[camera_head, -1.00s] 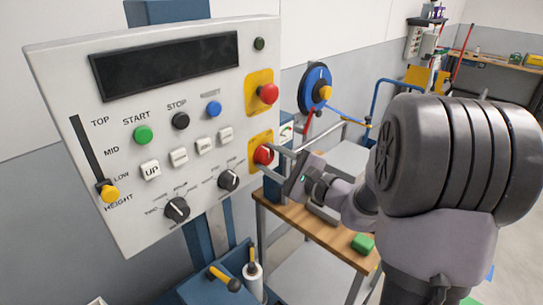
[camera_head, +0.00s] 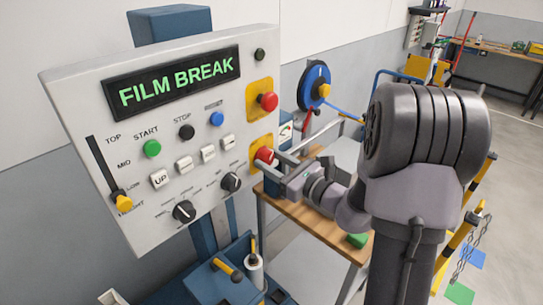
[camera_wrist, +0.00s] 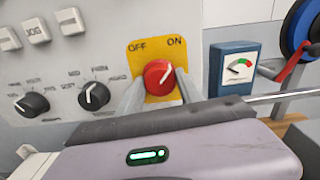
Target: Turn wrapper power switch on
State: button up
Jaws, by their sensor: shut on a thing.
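The wrapper control panel (camera_head: 92,79) fills the left of the head view. Its display (camera_head: 174,82) is lit and reads "FILM BREAK" in green. The power switch, a red round knob (camera_wrist: 159,77) on a yellow plate (camera_wrist: 143,49) marked OFF and ON, shows in the wrist view. Its white pointer line leans up and right, toward ON. My gripper (camera_head: 268,161) reaches the knob from the right and is shut on it, one finger on each side. In the head view the fingers partly cover the knob.
A red button (camera_head: 269,101) on a yellow plate sits above the switch. Black dials (camera_head: 231,182) and white keys are left of it. A wooden bench (camera_head: 318,232) with a green block (camera_head: 357,240) stands below my arm. A blue gauge box (camera_wrist: 232,68) is right of the panel.

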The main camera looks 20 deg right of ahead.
jog(key=shift+m+p, duration=0.3)
jog(key=shift+m, duration=0.3)
jog(key=o, duration=1.4)
jog(key=p+v, duration=0.1)
jog(key=v, duration=1.6)
jog(key=shift+s+d, duration=0.1)
jog(key=shift+s, duration=0.15)
